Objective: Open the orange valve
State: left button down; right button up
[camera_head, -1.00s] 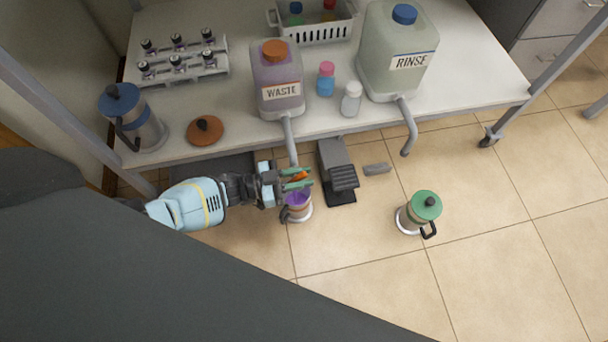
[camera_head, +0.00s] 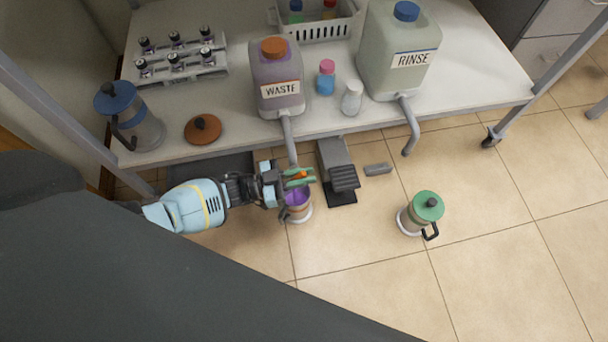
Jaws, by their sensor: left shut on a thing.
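The orange valve (camera_head: 300,175) is a small orange piece at the lower end of the waste container's grey pipe (camera_head: 289,140), mostly hidden by my fingers. My left gripper (camera_head: 299,178) reaches in from the left with its green-tipped fingers shut on the orange valve. The waste container (camera_head: 279,80) with an orange cap stands on the table. A vessel with purple liquid (camera_head: 296,202) stands on the floor just below the gripper, partly hidden by it. My right gripper is not in view.
A rinse container (camera_head: 400,50) with its own pipe stands at the right on the table (camera_head: 470,60). A grey pedal-like device (camera_head: 338,170) is on the floor right beside the gripper. A green-lidded pot (camera_head: 425,209) stands further right. Open floor lies in front.

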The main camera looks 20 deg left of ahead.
pick_arm(q)
jog(key=t+h+b, duration=0.1)
jog(key=h+b, duration=0.1)
jog(key=b, duration=0.2)
jog(key=t+h+b, duration=0.1)
jog(key=h+b, duration=0.1)
jog(key=b, duration=0.2)
jog(key=shift+s+a+t+b, duration=0.2)
jog(key=shift+t+b, duration=0.1)
jog(key=shift+b, duration=0.1)
jog(key=shift+r+t+h+b, duration=0.25)
jog(key=shift+t+h+b, duration=0.2)
jog(key=shift+b, duration=0.3)
jog(key=shift+a+r+t+h+b, duration=0.15)
jog(key=shift+t+h+b, duration=0.2)
jog(key=shift+h, duration=0.3)
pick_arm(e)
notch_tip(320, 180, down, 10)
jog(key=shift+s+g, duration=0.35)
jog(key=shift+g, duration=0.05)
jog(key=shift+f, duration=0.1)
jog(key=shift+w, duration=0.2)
pick_arm(q)
jog(key=c, duration=1.7)
grip_release()
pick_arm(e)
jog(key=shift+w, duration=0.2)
pick_arm(q)
jog(key=shift+s+a, duration=0.1)
